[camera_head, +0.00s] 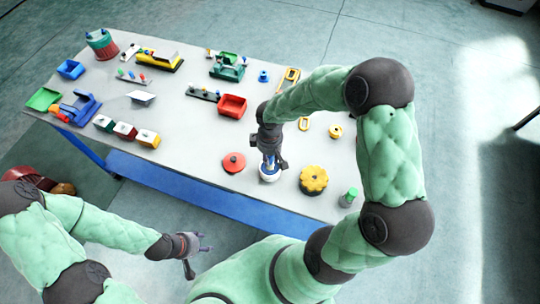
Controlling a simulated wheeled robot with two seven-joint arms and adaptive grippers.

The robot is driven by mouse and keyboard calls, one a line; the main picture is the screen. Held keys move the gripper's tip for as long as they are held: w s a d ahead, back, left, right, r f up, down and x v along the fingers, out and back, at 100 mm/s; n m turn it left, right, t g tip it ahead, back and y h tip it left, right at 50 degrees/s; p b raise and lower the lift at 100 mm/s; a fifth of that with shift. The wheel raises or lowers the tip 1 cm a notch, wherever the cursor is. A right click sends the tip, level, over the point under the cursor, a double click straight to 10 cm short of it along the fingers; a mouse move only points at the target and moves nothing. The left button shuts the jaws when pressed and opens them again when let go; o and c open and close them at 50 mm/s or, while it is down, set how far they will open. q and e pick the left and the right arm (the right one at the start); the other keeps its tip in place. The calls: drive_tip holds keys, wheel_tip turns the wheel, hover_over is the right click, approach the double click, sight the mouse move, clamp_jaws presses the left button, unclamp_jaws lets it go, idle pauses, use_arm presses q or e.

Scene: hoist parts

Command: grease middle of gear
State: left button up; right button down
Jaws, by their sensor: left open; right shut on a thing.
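A yellow gear (314,180) lies flat near the front right of the table, with a darker spot at its middle. My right gripper (269,158) points down to the left of the gear and is shut on a slim tool whose details are mostly hidden by the fingers. The tool's lower end is at a small round white pot (269,177) with blue showing inside; I cannot tell whether it touches the contents. My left gripper (198,254) is open and empty, off the table's front edge.
A red disc (234,162) lies left of the pot. A green-capped jar (348,196) stands right of the gear, and a small yellow part (336,131) behind it. Red (232,105) and green bins and blocks fill the back and left of the table (190,135).

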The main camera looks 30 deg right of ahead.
use_arm(q)
drive_tip(key=shift+f+b, duration=0.4)
drive_tip(key=shift+f, duration=0.05)
use_arm(e)
drive_tip(key=shift+s+f, duration=0.1)
drive_tip(key=shift+f, duration=0.4)
idle(1.0)
use_arm(q)
drive_tip(key=shift+r, duration=0.1)
use_arm(e)
drive_tip(key=shift+r, duration=0.1)
drive_tip(key=shift+r+p, duration=2.6)
drive_tip(key=shift+r, duration=0.9)
use_arm(q)
wheel_tip(320, 180, up, 5)
use_arm(e)
drive_tip(key=shift+f, duration=0.1)
